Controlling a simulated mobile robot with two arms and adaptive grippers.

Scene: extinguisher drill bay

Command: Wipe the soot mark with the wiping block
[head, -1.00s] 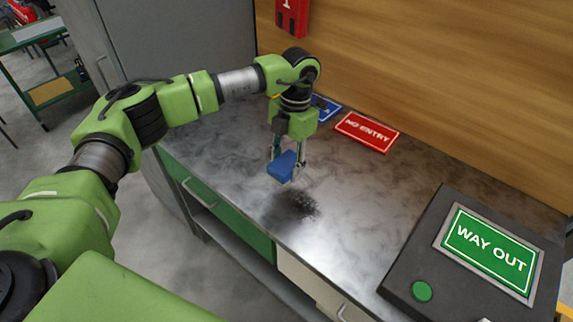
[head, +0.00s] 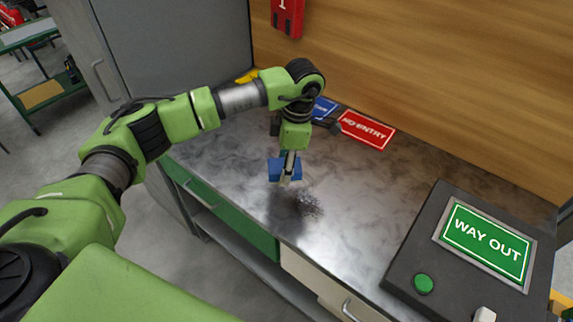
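The soot mark (head: 309,205) is a dark smudge on the metal worktop (head: 350,235). The blue wiping block (head: 276,169) is held between the fingers of my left gripper (head: 287,177). The block is left of and behind the soot mark. It seems to be a little above the worktop, with a dark shadow below it. Part of the block is hidden by a finger. My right gripper is not in view.
A dark box with a green WAY OUT sign (head: 487,242) and a green button (head: 423,284) stands at the right. A red NO ENTRY sign (head: 366,130) and a blue sign (head: 324,107) lie at the back. The worktop between soot and box is clear.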

